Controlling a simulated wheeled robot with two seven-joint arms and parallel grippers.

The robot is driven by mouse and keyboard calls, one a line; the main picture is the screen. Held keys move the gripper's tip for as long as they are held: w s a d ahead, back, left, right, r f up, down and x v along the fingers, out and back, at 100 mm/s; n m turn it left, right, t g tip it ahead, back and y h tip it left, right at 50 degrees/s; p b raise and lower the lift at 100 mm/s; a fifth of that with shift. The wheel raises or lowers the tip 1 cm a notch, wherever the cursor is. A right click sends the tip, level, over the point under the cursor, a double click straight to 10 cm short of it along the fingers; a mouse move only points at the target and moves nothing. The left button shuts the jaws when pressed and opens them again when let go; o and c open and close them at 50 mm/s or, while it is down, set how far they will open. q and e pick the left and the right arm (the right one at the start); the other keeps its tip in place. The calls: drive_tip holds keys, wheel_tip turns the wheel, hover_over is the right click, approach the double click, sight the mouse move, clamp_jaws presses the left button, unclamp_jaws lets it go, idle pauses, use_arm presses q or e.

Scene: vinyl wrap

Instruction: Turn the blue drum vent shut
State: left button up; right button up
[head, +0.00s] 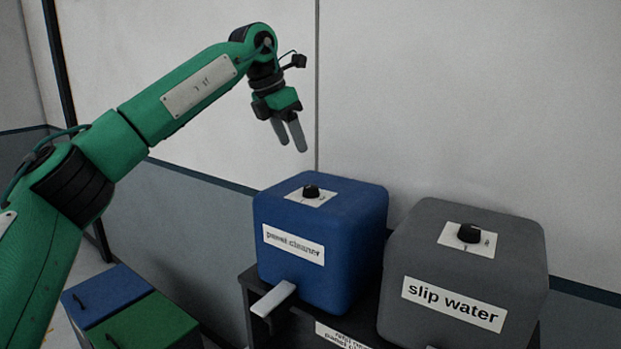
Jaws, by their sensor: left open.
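The blue drum (350,240) is a rounded box labelled "panel cleaner", standing on a dark stand left of a grey drum. Its vent (311,191) is a black knob on a white plate on the drum's top. The fine setting of the knob is too small to tell. A pale tap lever (273,298) sticks out low at the drum's front. My left gripper (292,142) is open and empty, fingers pointing down, above and slightly left of the vent, apart from it. My right gripper is not in view.
A grey drum (465,270) labelled "slip water" stands close at the right, with its own black knob (470,233) on top. A dark stand (257,284) bears the drums. Blue (100,292) and green (150,325) lidded bins sit low at the left. A wall is behind.

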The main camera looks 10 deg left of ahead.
use_arm(q)
drive_tip(key=p, duration=0.2)
approach(310, 186)
drive_tip(key=shift+d+f, duration=0.2)
drive_tip(key=shift+f, duration=0.25)
drive_tip(key=shift+d+f, duration=0.2)
drive_tip(key=shift+f, duration=0.25)
drive_tip(key=p+x, duration=0.1)
drive_tip(key=x, duration=0.2)
drive_tip(key=p+x, duration=0.1)
drive_tip(key=x, duration=0.1)
drive_tip(key=shift+w+f, duration=0.3)
drive_tip(key=shift+w, duration=0.05)
drive_tip(key=shift+d+f, duration=0.1)
drive_tip(key=shift+f, duration=0.35)
drive_tip(key=shift+w+d+f, duration=0.1)
drive_tip(key=c, duration=1)
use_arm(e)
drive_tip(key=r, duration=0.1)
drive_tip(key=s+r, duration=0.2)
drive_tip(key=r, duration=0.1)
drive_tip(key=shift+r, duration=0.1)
